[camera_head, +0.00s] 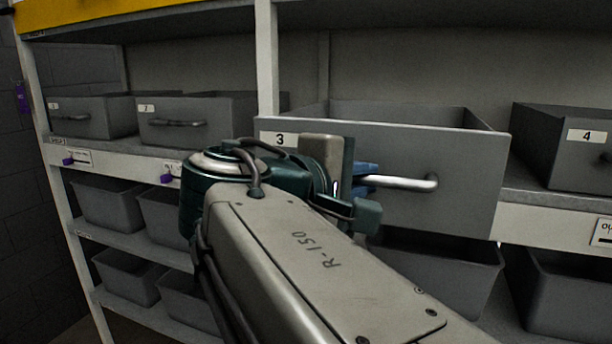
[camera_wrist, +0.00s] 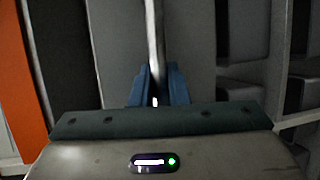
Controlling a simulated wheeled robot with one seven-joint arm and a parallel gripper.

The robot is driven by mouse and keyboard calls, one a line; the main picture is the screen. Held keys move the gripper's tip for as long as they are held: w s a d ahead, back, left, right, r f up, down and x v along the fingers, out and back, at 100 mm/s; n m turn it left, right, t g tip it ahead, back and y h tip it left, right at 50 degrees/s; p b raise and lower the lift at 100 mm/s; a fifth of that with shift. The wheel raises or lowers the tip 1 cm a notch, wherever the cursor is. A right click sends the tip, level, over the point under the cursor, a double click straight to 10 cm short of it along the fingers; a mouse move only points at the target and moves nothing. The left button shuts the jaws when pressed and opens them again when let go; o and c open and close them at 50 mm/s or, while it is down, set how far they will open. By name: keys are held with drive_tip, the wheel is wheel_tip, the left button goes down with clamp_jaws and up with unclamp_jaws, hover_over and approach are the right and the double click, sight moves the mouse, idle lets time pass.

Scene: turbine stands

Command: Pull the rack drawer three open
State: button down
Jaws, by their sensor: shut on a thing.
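Drawer three (camera_head: 460,165) is a grey open-topped bin with a "3" label on its front, on the upper shelf in the head view. It juts forward past the shelf edge. Its silver bar handle (camera_head: 405,183) runs across the front. My gripper (camera_head: 362,182) is shut on the handle near its left part, with blue fingertips around it. In the wrist view the handle (camera_wrist: 153,45) runs upright between the blue fingers (camera_wrist: 158,88). My arm hides the left part of the handle and the drawer's lower left.
Drawer four (camera_head: 565,150) stands to the right on the same shelf. Two smaller drawers (camera_head: 185,118) stand to the left, past a white rack post (camera_head: 267,60). Grey bins (camera_head: 110,203) fill the lower shelves. A shelf edge (camera_head: 550,232) runs below the drawers.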

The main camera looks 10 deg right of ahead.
idle(0.3)
drive_tip(key=c, duration=1.7)
unclamp_jaws()
drive_tip(key=v, duration=1.4)
